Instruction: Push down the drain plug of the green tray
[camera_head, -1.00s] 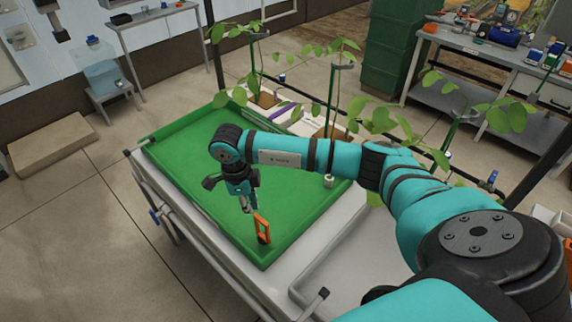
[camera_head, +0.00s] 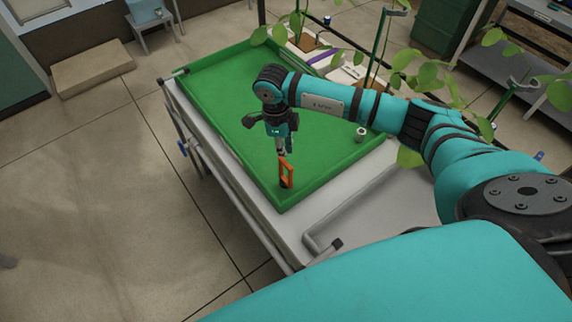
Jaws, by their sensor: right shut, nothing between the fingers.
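The green tray (camera_head: 225,95) lies on a pale bench. An orange loop-shaped handle with a dark base, which looks like the drain plug (camera_head: 287,174), stands upright in the tray's near corner. My right gripper (camera_head: 281,152) points down with its fingers shut and empty. Its fingertips are at the top of the orange handle; I cannot tell whether they touch it. The drain hole itself is hidden. My left gripper is not in view.
A small pale cylinder (camera_head: 361,134) stands in the tray near its right edge. Potted plants (camera_head: 310,38) with stakes line the far right side.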

